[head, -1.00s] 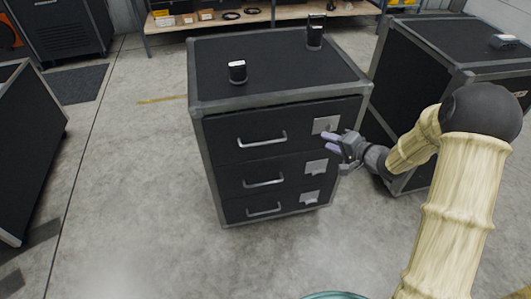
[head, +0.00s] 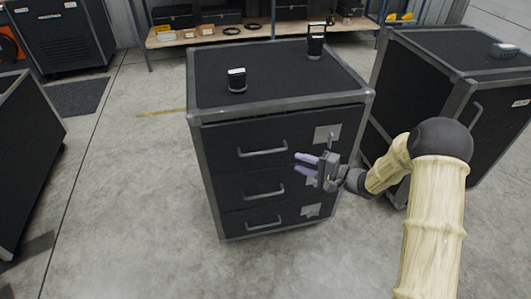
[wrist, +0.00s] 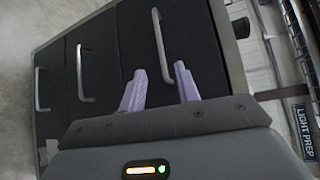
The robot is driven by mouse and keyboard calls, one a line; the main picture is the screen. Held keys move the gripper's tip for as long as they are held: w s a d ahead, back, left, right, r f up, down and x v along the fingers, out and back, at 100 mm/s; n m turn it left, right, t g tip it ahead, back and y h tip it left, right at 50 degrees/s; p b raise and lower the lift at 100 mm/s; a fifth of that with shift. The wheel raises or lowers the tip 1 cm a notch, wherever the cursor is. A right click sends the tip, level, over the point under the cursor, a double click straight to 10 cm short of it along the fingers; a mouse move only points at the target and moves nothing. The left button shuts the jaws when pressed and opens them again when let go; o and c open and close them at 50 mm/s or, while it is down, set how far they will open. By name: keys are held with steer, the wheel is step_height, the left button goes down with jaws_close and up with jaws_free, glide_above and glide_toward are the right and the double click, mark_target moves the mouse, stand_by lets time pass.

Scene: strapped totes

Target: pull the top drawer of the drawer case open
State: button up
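The drawer case (head: 194,140) is black with grey metal edges and stands in the middle of the head view. Its top drawer (head: 222,138) looks shut and has a silver bar handle (head: 262,152). Two more drawers with similar handles sit below it. My gripper (head: 302,163) is in front of the case, right of the top handle and slightly lower, its two lilac fingers apart and pointing left. In the wrist view the open fingers (wrist: 160,90) point toward the drawer fronts, with the top handle (wrist: 162,48) ahead of them. Nothing is between the fingers.
Two small black objects, one at the front left (head: 237,80) and one at the back right (head: 316,42), stand on the case. Another black case (head: 450,90) stands close on the right. A shelf (head: 215,33) is behind. The floor at front left is clear.

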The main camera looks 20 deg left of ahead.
mark_target(266, 151)
steer(key=b+x, duration=0.1)
steer(key=x, duration=1.3)
steer(key=shift+c, duration=0.2)
jaws_close()
